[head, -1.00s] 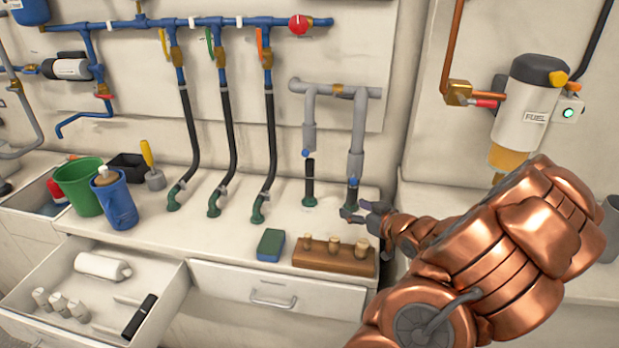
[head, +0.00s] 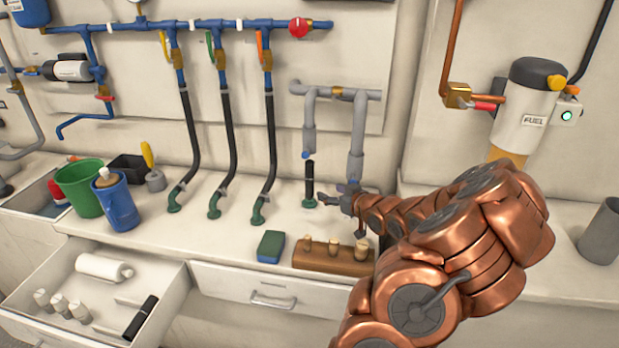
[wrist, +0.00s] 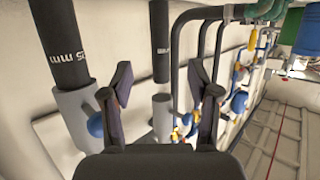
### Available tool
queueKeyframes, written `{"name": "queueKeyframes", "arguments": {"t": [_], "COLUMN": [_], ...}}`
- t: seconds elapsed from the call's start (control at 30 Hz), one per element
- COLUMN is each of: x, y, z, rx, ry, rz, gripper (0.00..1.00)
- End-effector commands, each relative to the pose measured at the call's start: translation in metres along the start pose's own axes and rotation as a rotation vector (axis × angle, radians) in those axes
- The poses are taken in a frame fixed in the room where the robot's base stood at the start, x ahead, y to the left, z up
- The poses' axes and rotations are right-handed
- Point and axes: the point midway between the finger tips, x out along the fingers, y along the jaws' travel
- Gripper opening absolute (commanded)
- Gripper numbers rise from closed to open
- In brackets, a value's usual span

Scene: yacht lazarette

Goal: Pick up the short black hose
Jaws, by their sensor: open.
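A short black hose (head: 309,180) stands upright on a green fitting on the counter, below the left grey pipe leg. In the wrist view this hose (wrist: 160,40) appears beyond and between my fingers, with a small gap between its end and the grey pipe. A second black hose, marked "25 mm" (wrist: 62,45), meets its grey pipe at the left of the wrist view; my gripper mostly hides it in the head view. My gripper (head: 328,200) is open and empty, just right of the first hose and apart from it.
A wooden block with pegs (head: 334,257) and a blue-green sponge (head: 270,247) lie in front. Three long black hoses (head: 228,130) stand to the left. The open drawer (head: 60,262) holds a white roll, several small white items and a black cylinder (head: 141,317).

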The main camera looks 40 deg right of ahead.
Motion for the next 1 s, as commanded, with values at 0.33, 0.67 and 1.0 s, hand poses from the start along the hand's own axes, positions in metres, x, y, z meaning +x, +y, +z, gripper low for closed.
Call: {"name": "queueKeyframes", "arguments": {"t": [0.33,0.67,1.0], "x": [0.034,0.050,0.076], "y": [0.000,0.001,-0.001], "z": [-0.012,-0.017,-0.024], "rx": [-0.003,-0.001,-0.002], "ry": [0.002,0.001,-0.002], "rz": [-0.001,0.002,-0.002], "gripper": [0.60,0.60,0.60]}}
